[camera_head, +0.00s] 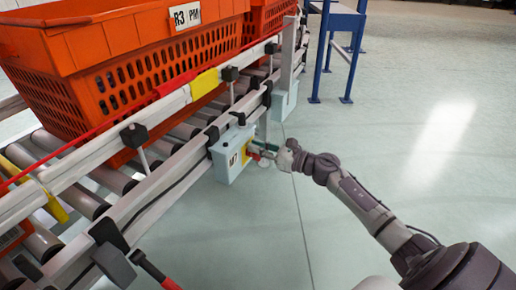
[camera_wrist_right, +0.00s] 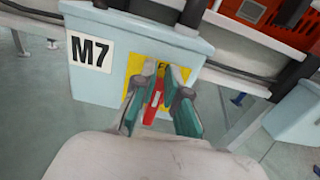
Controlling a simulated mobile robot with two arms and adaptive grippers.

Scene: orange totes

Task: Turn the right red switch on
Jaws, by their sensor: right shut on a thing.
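The switch box (camera_head: 229,157) is light blue-grey, marked M7, and hangs on the side of the conveyor frame. It also fills the upper middle of the right wrist view (camera_wrist_right: 104,84). It has a yellow plate (camera_wrist_right: 137,66) on its face. The red switch (camera_wrist_right: 153,103) stands out from this plate, between the fingers of my right gripper (camera_wrist_right: 157,78). My right gripper is shut on the red switch; in the head view the gripper (camera_head: 262,151) is at the box's right face. The fingers partly hide the switch and plate. My left gripper is not in view.
Orange totes (camera_head: 122,72) stand on the roller conveyor, whose grey rail (camera_head: 160,192) runs along the box's side. Another light blue-grey box (camera_head: 284,103) hangs farther along. A blue stand (camera_head: 338,25) is at the back. The floor (camera_head: 420,140) at right is clear.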

